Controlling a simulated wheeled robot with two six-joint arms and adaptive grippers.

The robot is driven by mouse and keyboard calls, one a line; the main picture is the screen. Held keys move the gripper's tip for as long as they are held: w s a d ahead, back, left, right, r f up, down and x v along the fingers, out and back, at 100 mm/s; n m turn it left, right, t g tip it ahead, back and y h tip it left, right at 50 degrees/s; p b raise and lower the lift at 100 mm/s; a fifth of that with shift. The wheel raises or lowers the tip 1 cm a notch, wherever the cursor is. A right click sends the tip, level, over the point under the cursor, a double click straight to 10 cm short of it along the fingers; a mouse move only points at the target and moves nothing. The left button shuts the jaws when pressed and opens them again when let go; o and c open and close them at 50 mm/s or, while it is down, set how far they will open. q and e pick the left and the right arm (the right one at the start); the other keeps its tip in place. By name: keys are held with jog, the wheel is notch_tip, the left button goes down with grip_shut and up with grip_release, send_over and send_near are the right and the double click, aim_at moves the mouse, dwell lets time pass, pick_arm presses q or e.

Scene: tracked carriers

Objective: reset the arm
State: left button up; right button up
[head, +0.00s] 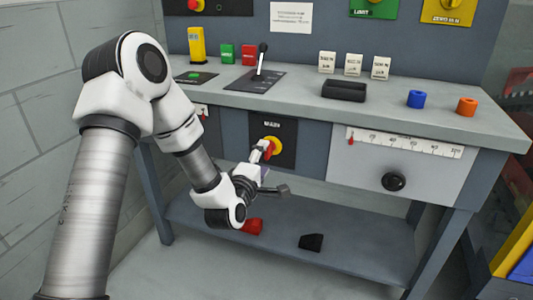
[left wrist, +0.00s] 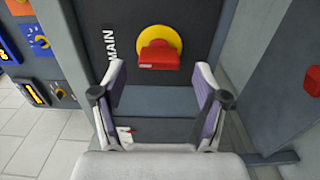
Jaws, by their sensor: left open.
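My left gripper (head: 261,160) is in front of the black panel marked MAIN under the bench top. In the left wrist view its two fingers (left wrist: 160,76) are spread apart with nothing between them. The red switch handle (left wrist: 158,57) on a yellow round plate (left wrist: 171,36) lies just beyond the fingertips, roughly centred between them. I see no contact. In the head view the red handle (head: 268,150) and yellow plate (head: 276,146) are partly covered by my gripper. My right gripper is not in view.
The grey bench top (head: 420,112) holds a black lever (head: 261,62), a black tray (head: 344,91), a blue ring (head: 416,99) and an orange ring (head: 467,107). A red piece (head: 253,227) and a black piece (head: 311,242) lie on the lower shelf (head: 365,262). A brick wall stands left.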

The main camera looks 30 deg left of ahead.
pick_arm(q)
jog(key=shift+v, duration=1.95)
